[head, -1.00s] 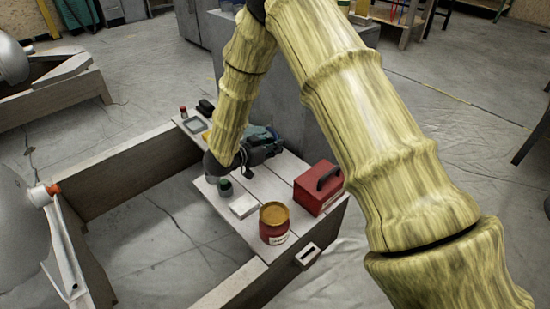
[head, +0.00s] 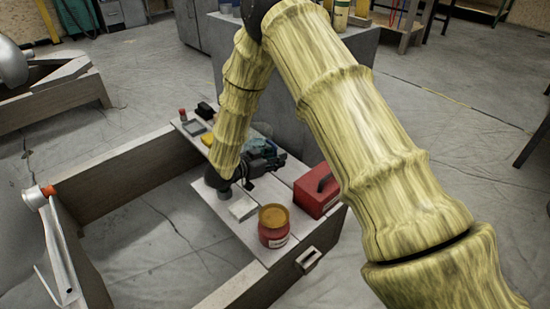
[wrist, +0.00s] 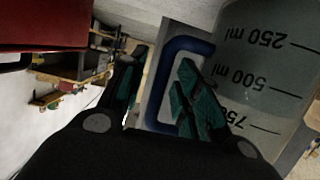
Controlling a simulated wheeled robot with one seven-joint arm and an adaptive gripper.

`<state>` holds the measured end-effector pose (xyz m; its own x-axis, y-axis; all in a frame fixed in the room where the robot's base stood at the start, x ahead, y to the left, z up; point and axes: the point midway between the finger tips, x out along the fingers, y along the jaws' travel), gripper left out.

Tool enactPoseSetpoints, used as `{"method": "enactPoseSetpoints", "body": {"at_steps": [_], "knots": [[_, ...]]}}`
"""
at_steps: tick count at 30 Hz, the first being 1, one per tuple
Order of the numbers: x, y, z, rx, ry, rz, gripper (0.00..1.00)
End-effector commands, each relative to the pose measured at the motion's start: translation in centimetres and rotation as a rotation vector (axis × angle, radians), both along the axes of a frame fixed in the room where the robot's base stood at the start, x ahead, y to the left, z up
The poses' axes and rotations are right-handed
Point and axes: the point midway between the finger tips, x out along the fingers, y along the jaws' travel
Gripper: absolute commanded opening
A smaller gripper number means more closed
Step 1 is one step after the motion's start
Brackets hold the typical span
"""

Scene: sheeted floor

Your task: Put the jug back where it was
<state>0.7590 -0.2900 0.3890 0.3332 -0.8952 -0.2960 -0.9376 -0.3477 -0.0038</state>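The jug (wrist: 265,65) is a translucent grey measuring jug with ml marks, filling the right of the wrist view. Its blue loop handle (wrist: 188,46) faces my gripper (wrist: 161,60). The gripper's two dark green fingers are apart. The left finger is beside the handle's outer bar with a gap, and the right finger overlaps the loop's opening; I cannot tell whether either touches. In the head view my arm reaches down to the low grey bench top (head: 290,172). A dark and teal shape there is too blurred to tell jug from gripper.
On the bench top are a red toolbox (head: 318,190), a red jar with a yellow-brown lid (head: 273,226), a white block (head: 242,208) and small items at the far end. A grey cabinet (head: 300,95) stands behind. Wooden side boards (head: 130,175) enclose bare floor at left.

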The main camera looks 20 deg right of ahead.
Motion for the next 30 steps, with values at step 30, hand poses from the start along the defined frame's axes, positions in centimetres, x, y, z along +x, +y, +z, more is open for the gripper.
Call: {"method": "enactPoseSetpoints", "body": {"at_steps": [30], "knots": [[-3.7, 9.9, 3.6, -0.001, -0.001, 0.001, 0.32]]}}
